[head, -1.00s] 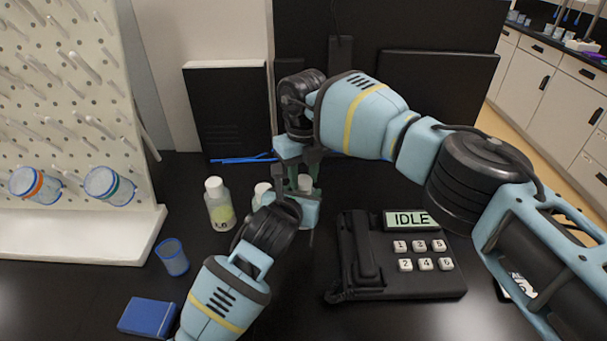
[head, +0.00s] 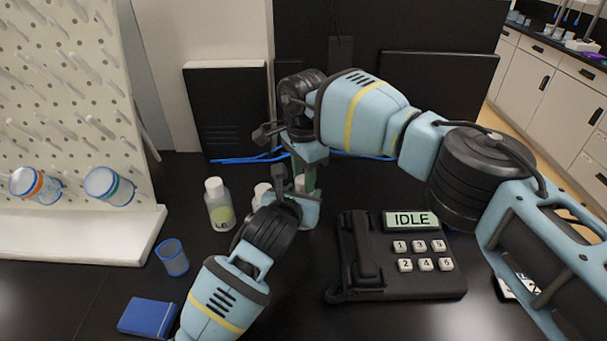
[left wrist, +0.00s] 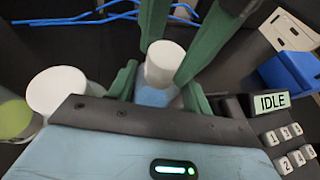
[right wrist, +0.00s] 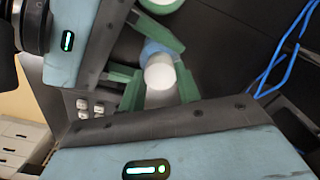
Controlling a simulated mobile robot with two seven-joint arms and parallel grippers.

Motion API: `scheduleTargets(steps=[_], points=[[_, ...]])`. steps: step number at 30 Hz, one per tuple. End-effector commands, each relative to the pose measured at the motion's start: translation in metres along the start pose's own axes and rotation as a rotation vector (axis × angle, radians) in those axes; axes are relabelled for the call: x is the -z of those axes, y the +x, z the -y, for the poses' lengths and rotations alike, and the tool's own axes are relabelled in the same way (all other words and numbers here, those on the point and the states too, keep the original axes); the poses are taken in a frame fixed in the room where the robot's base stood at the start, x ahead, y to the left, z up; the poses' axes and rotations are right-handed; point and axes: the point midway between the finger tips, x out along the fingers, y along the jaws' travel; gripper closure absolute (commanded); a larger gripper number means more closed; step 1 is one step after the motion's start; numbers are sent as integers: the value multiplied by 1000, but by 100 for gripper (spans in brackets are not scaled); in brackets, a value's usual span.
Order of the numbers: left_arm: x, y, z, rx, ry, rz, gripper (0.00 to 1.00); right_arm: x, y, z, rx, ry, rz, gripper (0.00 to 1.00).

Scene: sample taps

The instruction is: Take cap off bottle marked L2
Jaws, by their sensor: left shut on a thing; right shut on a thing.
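A small bottle (left wrist: 153,97) with pale blue contents stands between my grippers; its label is hidden. Its white cap (left wrist: 165,62) also shows in the right wrist view (right wrist: 160,74). My left gripper (head: 298,206) is shut on the bottle body from the front left. My right gripper (head: 304,176) comes from above and is shut on the cap. I cannot tell whether the cap is loose on the neck. A second white-capped bottle (head: 262,190) stands just left, partly hidden by my left arm. A third bottle (head: 220,206) with yellow-green contents stands farther left; its label is hard to read.
A black device (head: 352,285) with an IDLE display and number buttons is right of the bottles. A white pegboard (head: 75,130), a blue-rimmed cup (head: 173,258) and a blue box (head: 149,316) are at left. Blue cables (head: 235,160) lie behind.

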Motion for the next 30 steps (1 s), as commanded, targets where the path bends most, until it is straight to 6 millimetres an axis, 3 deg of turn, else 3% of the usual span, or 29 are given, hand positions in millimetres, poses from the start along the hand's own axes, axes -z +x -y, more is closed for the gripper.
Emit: scheduleTargets(steps=[6, 13, 30], points=[[1, 0, 0, 0, -1, -2, 100, -1, 0, 0, -2, -347, 1, 94], [1, 0, 0, 0, -1, -2, 100, -1, 0, 0, -2, -616, 1, 94], [1, 0, 0, -1, 0, -1, 100, -1, 0, 0, -2, -674, 2, 94]])
